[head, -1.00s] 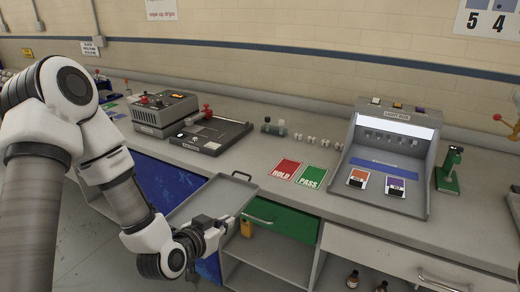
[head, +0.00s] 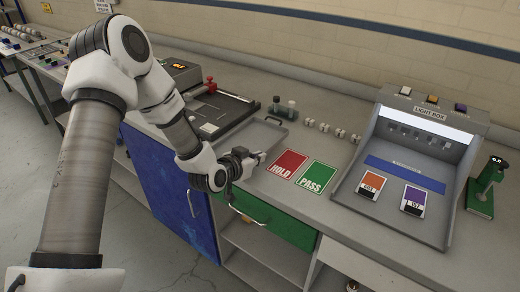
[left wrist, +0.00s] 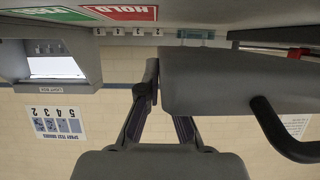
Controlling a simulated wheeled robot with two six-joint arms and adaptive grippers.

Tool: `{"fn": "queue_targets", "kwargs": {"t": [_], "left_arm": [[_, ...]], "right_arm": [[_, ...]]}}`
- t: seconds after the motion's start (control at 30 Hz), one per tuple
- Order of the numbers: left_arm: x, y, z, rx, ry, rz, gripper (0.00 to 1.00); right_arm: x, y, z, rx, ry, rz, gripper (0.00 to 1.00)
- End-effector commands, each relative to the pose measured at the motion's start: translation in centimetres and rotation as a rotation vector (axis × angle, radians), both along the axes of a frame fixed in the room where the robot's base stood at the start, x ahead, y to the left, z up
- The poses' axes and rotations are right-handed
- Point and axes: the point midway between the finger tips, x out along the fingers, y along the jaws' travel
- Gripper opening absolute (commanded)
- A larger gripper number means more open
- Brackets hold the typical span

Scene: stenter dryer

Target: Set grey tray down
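The grey tray (head: 262,136) is a shallow tray with a dark handle at its far end. In the head view it is over the counter's front part, left of the red HOLD card; I cannot tell whether it touches the counter. My left gripper (head: 250,160) is at the tray's near edge. In the left wrist view the fingers (left wrist: 153,82) close on the edge of the tray (left wrist: 235,82), whose black handle is at the right. The gripper hides part of the near edge. My right gripper is not in view.
The red HOLD card (head: 287,165) and green PASS card (head: 316,177) lie right of the tray. A dark flat device (head: 217,110) is to its left. The light box (head: 415,165) is further right. A green drawer (head: 270,219) is below the counter.

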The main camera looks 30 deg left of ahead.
Motion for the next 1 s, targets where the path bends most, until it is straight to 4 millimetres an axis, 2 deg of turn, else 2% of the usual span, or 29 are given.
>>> {"fn": "queue_targets", "kwargs": {"t": [0.1,0.2,0.27,0.47,0.67,0.73,0.77,1.0], "left_arm": [[3.2,1.5,0.0,0.004,-0.002,0.000,0.00],[4.9,2.3,-0.3,0.004,-0.002,-0.001,0.00],[5.3,2.5,-0.7,0.002,0.001,0.000,0.00],[5.3,2.5,-3.7,0.003,0.003,-0.002,0.00],[5.4,2.5,-4.1,0.001,-0.001,0.000,0.00],[5.3,2.5,-4.1,0.001,0.001,-0.001,0.24],[5.3,2.5,-4.1,0.001,0.001,0.000,0.31],[5.3,2.5,-4.1,0.000,0.001,0.000,0.31]], "right_arm": [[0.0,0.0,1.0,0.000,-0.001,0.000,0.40],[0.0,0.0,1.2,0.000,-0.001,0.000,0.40],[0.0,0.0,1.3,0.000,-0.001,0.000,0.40],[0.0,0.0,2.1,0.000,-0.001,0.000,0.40],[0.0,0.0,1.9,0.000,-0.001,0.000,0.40],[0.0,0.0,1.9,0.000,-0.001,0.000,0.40],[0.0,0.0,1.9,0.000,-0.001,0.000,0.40],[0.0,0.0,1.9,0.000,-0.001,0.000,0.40]]}}
